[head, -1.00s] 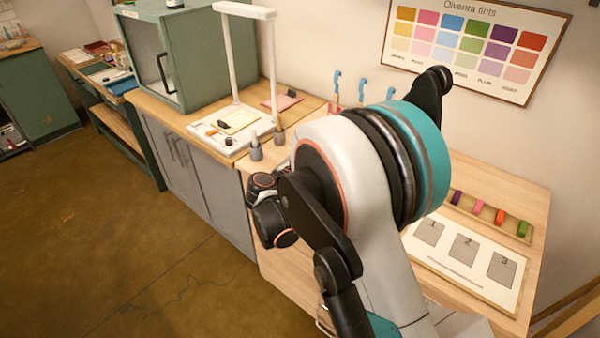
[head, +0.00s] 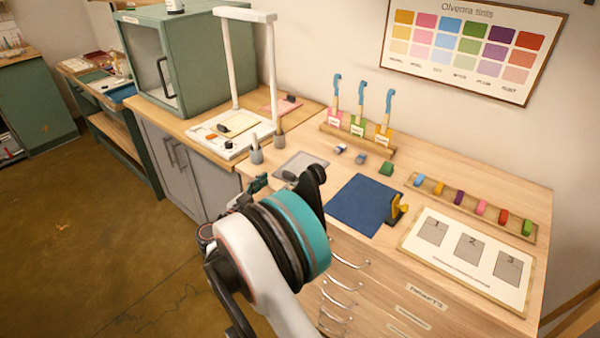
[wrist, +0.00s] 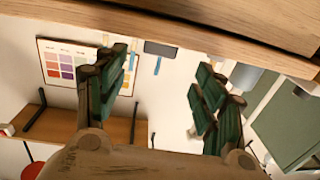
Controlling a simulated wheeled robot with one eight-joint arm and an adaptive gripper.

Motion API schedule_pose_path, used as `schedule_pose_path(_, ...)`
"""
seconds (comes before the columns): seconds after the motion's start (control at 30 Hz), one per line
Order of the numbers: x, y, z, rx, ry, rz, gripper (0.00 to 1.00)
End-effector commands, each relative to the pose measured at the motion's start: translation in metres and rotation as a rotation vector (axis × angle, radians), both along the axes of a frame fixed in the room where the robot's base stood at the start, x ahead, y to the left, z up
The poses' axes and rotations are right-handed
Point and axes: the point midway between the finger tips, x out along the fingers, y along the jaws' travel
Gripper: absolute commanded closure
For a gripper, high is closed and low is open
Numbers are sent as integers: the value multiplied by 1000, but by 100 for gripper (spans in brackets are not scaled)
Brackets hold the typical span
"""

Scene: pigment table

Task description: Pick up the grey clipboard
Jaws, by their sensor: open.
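The grey clipboard (head: 302,162) lies flat on the wooden table, left of the blue mat, close to the front edge. My arm covers part of its near side. My gripper (head: 254,187) is at the table's front edge, just left of the clipboard and apart from it. In the wrist view my gripper (wrist: 160,92) has its two green-padded fingers spread wide with nothing between them. A small dark grey piece (wrist: 160,48) shows at the table edge between the fingers; it looks like the clipboard's edge, seen from low down.
Grey cups (head: 257,156) stand behind left. A rack of blue-handled tools (head: 360,128) and a numbered board (head: 468,250) are farther off. The floor at left is clear.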

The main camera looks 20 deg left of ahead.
Motion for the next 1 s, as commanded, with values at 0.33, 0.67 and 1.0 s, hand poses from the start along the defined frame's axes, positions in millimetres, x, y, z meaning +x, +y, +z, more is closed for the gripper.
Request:
schedule_pose_path(0.33, 24, -6, -2, 0, 0, -2, 37)
schedule_pose_path(0.67, 59, -12, 0, -1, 1, 1, 37)
schedule_pose_path(1.0, 59, -12, 1, -1, 1, 1, 75)
